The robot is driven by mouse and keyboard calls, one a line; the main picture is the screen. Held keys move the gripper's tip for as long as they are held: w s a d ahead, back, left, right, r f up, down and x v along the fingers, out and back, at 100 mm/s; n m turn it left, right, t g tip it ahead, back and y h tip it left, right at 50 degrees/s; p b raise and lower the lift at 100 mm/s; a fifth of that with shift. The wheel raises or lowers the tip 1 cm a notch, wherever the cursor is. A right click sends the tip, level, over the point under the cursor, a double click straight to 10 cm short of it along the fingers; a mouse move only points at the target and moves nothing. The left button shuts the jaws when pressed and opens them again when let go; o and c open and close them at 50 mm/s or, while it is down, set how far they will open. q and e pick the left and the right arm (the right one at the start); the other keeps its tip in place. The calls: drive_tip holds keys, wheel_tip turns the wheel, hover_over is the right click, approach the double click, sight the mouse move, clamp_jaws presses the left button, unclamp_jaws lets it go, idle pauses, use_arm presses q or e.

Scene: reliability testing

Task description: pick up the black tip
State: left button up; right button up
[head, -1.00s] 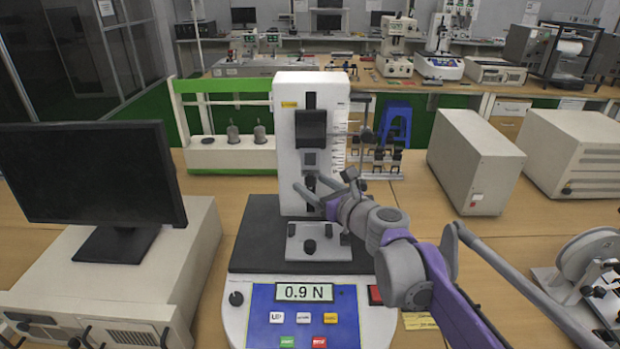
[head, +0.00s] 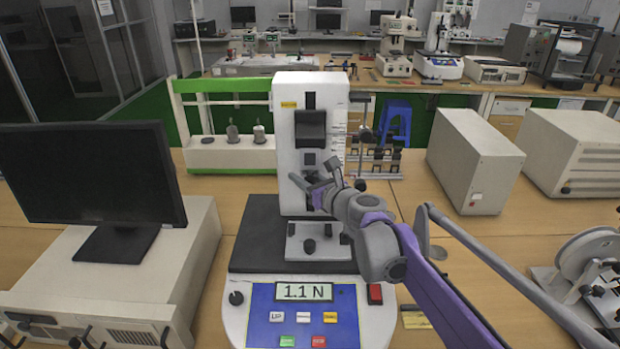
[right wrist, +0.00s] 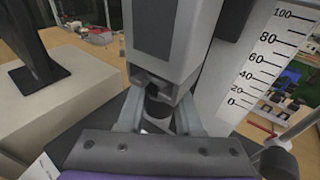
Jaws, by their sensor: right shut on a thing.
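The white force tester (head: 288,150) stands upright in the middle of the head view, with a vertical scale on its right side. Its display (head: 304,291) reads 1.1 N. My right gripper (head: 311,177) is at the front of the column, below the dark sliding head (head: 310,130). In the right wrist view the black tip (right wrist: 157,109) sits under the grey block (right wrist: 165,50), between the two fingers, which are shut on it. Much of the tip is hidden by the block and fingers. The lower metal fixture (head: 318,247) is below the gripper. My left gripper is not in view.
A black monitor (head: 88,180) on a beige case stands at the left. Two beige boxes (head: 470,160) stand at the right, and a reel device (head: 590,270) is at the right edge. Open table lies between the tester and the boxes.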

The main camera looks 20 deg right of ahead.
clamp_jaws()
drive_tip(key=shift+r, duration=0.1)
